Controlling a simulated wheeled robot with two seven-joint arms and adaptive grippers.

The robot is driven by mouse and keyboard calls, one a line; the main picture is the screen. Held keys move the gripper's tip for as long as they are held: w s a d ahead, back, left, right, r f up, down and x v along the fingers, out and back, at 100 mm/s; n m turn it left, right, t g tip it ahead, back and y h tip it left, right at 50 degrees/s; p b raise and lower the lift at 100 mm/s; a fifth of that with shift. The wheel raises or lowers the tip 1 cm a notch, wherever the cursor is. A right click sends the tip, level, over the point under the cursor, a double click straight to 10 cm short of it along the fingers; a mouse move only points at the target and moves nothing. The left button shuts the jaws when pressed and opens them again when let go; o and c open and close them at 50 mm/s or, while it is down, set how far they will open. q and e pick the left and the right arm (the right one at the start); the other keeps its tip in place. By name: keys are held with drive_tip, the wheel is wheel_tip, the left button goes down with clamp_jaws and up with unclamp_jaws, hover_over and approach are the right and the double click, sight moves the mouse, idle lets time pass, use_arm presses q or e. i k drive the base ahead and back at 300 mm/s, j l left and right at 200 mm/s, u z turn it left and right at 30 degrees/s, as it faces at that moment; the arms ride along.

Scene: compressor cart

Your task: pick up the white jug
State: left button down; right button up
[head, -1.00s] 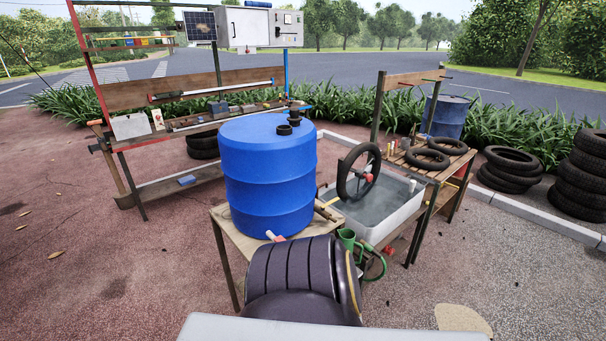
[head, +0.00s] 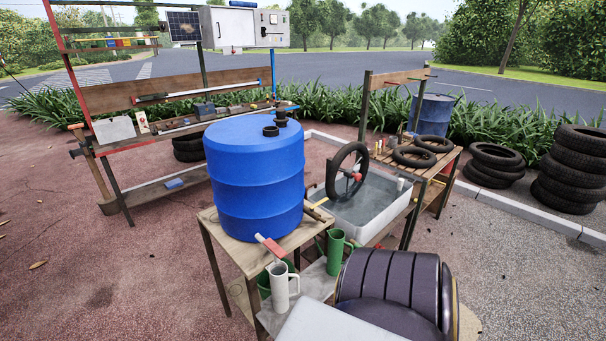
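Another green vessel (head: 263,286) is partly hidden behind the white jug. The lower part of the white jug is close to a pale slab in the foreground, and I cannot tell if its base is fully visible. Neither of my grippers shows in the head view.
Open ground lies at the left.

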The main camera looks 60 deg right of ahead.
sight(279, 274)
drive_tip(key=z, duration=1.85)
